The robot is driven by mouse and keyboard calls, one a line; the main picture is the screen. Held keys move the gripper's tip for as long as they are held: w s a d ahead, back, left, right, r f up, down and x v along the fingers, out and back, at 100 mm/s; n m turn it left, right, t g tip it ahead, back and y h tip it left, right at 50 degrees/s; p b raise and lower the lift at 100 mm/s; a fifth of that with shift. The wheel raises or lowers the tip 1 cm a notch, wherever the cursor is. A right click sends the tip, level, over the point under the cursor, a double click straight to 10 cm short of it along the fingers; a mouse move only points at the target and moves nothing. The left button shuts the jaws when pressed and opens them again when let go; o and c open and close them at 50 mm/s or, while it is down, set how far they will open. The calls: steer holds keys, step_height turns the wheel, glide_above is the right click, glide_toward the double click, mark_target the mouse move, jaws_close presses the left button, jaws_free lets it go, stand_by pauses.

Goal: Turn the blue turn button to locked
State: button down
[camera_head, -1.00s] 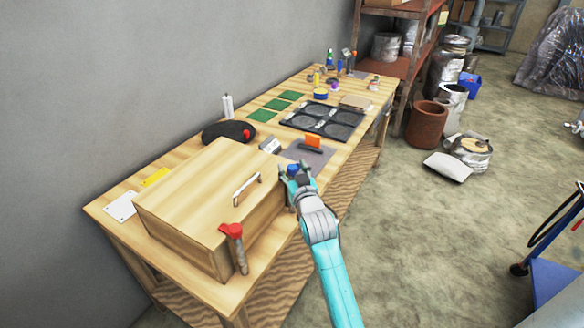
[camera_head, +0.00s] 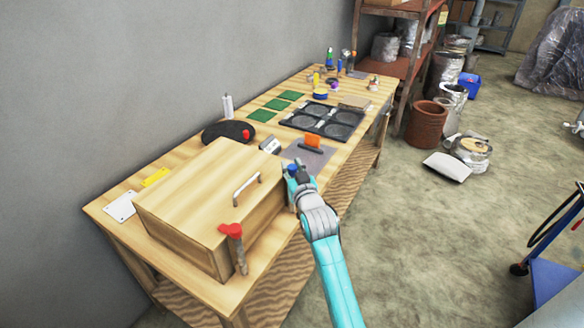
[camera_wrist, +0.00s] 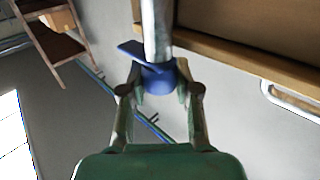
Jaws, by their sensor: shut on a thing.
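The blue turn button (camera_head: 292,168) stands at the right end of the wooden box (camera_head: 190,202). In the wrist view the blue turn button (camera_wrist: 158,77) is a blue collar with a flat lever pointing to the upper left, on a pale metal post (camera_wrist: 157,28). My gripper (camera_head: 299,181) reaches it from the front. In the wrist view the fingers of my gripper (camera_wrist: 160,90) are on both sides of the collar, shut on it. In the head view my gripper hides part of the button and its post.
A red turn button (camera_head: 230,230) on a post stands at the box's near corner. The box lid has a metal handle (camera_head: 246,188). A grey plate with an orange handle (camera_head: 312,141) lies behind my gripper.

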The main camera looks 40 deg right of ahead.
steer(key=shift+d+n+t+y, duration=0.1)
steer(key=shift+n+t+y, duration=0.4)
steer(key=shift+y, duration=0.6)
steer(key=shift+n+t+y, duration=0.3)
steer(key=shift+n+y, duration=1.5)
steer(key=shift+y, duration=0.6)
steer(key=n+y, duration=0.2)
steer(key=y, duration=0.1)
steer(key=n+g+y, duration=0.1)
steer(key=n+y, duration=0.1)
steer(key=y, duration=0.2)
steer(key=shift+n, duration=0.3)
steer(key=n+g+y, duration=0.4)
steer(key=y, duration=0.2)
steer(key=shift+n, duration=0.3)
steer(key=shift+n+g+y, duration=1.8)
steer(key=shift+n+g, duration=0.1)
steer(key=shift+g, duration=0.7)
steer(key=shift+f, duration=0.1)
steer(key=c, duration=0.8)
jaws_free()
